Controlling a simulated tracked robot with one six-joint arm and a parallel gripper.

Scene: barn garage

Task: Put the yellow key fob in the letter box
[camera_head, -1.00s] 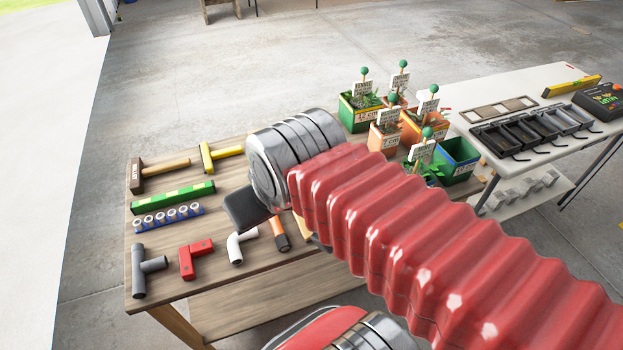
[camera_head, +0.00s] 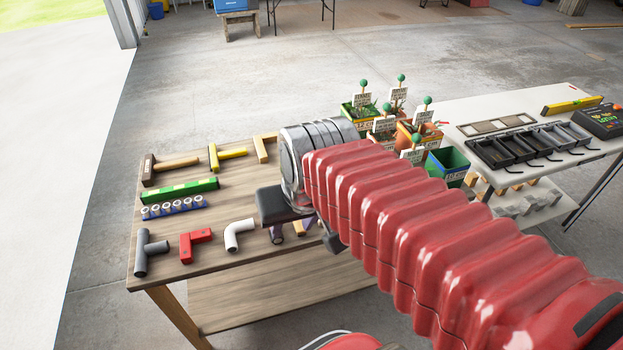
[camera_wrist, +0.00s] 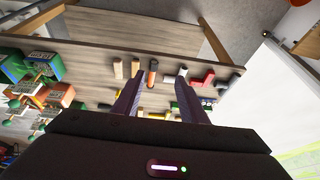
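I cannot make out a yellow key fob or a letter box in either view. In the head view my red arm and metal wrist hide the right part of the bench and most of the gripper. A yellow T-shaped piece (camera_head: 232,153) lies at the bench's back, too large to look like a fob.
The bench holds a hammer (camera_head: 170,165), a green level (camera_head: 180,190), grey (camera_head: 150,250), red (camera_head: 195,243) and white (camera_head: 237,234) pipe pieces. A white table (camera_head: 455,108) holds black trays (camera_head: 525,146) and a yellow level (camera_head: 572,105). Open floor lies behind.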

